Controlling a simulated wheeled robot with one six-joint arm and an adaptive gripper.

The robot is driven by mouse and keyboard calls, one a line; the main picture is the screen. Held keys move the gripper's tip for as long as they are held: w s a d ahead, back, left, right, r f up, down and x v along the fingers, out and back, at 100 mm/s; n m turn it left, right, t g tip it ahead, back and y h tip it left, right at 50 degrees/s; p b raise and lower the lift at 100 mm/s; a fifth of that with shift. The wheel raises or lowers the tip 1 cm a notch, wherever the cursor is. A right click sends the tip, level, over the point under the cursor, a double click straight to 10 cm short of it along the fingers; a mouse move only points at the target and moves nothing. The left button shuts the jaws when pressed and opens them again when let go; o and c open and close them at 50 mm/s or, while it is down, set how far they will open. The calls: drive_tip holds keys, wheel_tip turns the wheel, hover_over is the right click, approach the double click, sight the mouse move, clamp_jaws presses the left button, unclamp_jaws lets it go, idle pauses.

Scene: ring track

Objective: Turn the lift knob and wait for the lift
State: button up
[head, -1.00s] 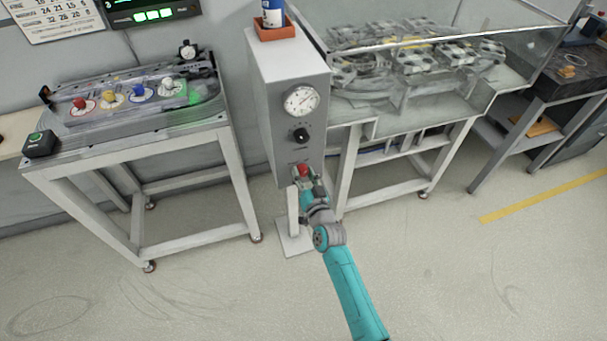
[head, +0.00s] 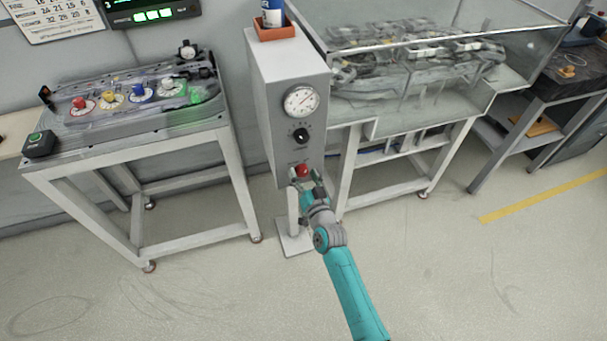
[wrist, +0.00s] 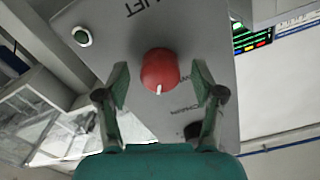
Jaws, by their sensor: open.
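The red lift knob (head: 302,170) sits low on the front of a grey control box (head: 290,120). In the wrist view the knob (wrist: 159,66) lies between the fingers, with its white mark pointing down in the picture and an inverted "LIFT" label above it. My gripper (head: 306,175) is open at the knob. In the wrist view its fingertips (wrist: 161,82) stand to either side with gaps, apart from the knob. The glass case (head: 430,65) right of the box holds a dark track-like assembly, blurred behind the glass.
The box also has a dial gauge (head: 301,101) and a black knob (head: 301,136). A bench with coloured knobs (head: 110,100) stands at left. A dark workbench (head: 560,85) stands at right. Open floor lies in front.

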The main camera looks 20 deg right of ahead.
drive_tip(key=s, duration=1.1)
drive_tip(key=shift+s, duration=0.3)
drive_tip(key=s+n+g, duration=0.1)
drive_tip(key=s+n, duration=0.1)
drive_tip(key=s, duration=2.1)
drive_tip(key=s+r+n+g, duration=0.1)
drive_tip(key=s+r, duration=0.4)
drive_tip(key=s, duration=0.4)
drive_tip(key=s+r+n+g, duration=0.1)
drive_tip(key=s+r, duration=0.5)
drive_tip(key=s, duration=0.3)
drive_tip(key=shift+s, duration=0.35)
